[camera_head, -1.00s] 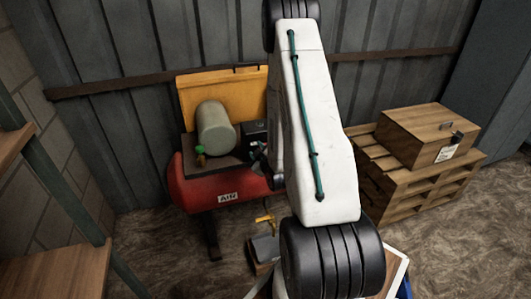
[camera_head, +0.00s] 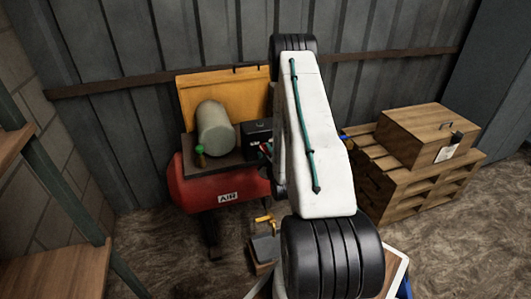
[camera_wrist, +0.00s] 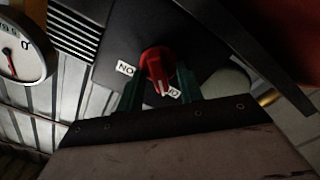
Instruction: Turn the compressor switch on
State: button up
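The compressor (camera_head: 205,190) is a red tank marked AIR, with a black switch box (camera_head: 256,130) on top. In the wrist view, a red rotary switch (camera_wrist: 155,62) stands on the dark panel. Its white mark points down toward a partly hidden white label (camera_wrist: 173,93); another label (camera_wrist: 125,68), reading upside down as ON, lies to its left. My gripper (camera_wrist: 160,82) is open, with a green finger on each side of the switch. I cannot tell whether either finger touches it. In the head view my arm hides most of the gripper.
A pressure gauge (camera_wrist: 22,50) is at the wrist view's upper left. A yellow board (camera_head: 220,88) rises behind. A wooden crate (camera_head: 420,130) on pallets stands right.

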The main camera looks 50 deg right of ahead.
jog(key=shift+w, duration=0.1)
grip_shut()
jog(key=shift+m, duration=0.3)
jog(key=m, duration=0.3)
jog(key=shift+d+m, duration=0.1)
jog(key=shift+m, duration=0.2)
jog(key=m, duration=0.4)
jog(key=shift+d, duration=0.1)
jog(key=m, duration=0.5)
jog(key=shift+s+d, duration=0.1)
jog(key=shift+s, duration=0.15)
jog(key=shift+d+f+m, duration=0.1)
jog(key=shift+m, duration=2.2)
jog(key=shift+s, duration=0.1)
